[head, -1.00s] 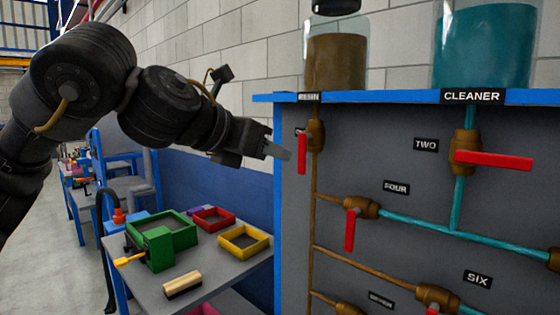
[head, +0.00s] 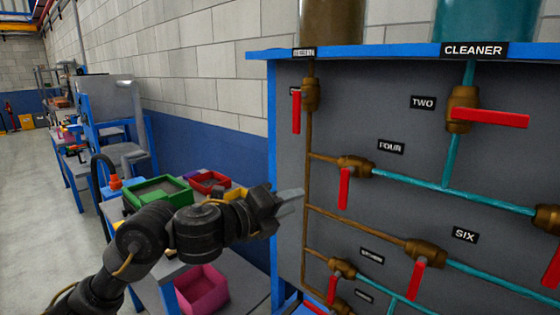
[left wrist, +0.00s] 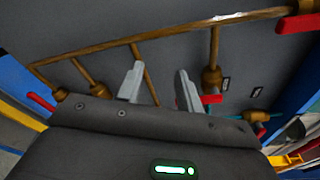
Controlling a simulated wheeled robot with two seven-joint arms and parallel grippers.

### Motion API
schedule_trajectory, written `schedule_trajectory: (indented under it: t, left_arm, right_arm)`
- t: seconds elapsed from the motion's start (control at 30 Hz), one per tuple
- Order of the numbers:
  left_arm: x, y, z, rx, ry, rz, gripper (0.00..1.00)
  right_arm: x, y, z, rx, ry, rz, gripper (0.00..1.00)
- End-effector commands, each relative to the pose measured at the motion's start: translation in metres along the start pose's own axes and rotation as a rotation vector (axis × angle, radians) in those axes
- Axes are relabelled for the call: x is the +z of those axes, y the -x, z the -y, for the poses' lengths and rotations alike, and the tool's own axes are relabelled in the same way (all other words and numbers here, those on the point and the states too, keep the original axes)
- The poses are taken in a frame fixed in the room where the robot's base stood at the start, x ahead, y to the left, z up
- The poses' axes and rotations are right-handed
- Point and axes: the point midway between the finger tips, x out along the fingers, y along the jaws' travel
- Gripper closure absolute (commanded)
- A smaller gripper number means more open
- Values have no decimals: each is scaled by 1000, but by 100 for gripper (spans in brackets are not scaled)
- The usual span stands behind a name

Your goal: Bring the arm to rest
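My left arm (head: 200,232) reaches in from the lower left of the head view. Its gripper (head: 292,195) is in front of the left part of the grey panel (head: 400,120), below the valve marked FOUR (head: 355,167). In the left wrist view the two grey fingers (left wrist: 158,75) stand apart with nothing between them. Brown pipes (left wrist: 155,41) and valves with red handles (left wrist: 208,99) show behind them. I cannot tell how far the fingertips are from the panel. My right gripper is in neither view.
The valve marked TWO (head: 462,108) has its red handle sideways; FOUR's handle (head: 344,188) hangs down. A side table carries a green tray (head: 157,192) and a red tray (head: 208,182); a pink bin (head: 202,290) sits below. The floor (head: 50,200) at left is clear.

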Motion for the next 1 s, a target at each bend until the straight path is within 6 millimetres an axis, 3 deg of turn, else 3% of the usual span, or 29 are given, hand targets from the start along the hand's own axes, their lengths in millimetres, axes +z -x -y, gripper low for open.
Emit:
schedule_trajectory:
  t: [0.03,0.27,0.47,0.6,0.8,1.0]
  left_arm:
    - [-10,2,-26,9,139,29,64]
    - [-39,40,-142,108,760,248,64]
    - [-88,111,-256,282,1280,516,64]
    - [-140,181,-325,436,1596,744,64]
    - [-203,263,-374,613,1861,1002,64]
    - [-249,326,-393,734,2016,1211,64]
  right_arm:
    - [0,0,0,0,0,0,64]
    - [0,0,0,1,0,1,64]
    - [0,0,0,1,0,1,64]
    - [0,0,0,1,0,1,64]
    - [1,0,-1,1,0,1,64]
    - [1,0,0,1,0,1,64]
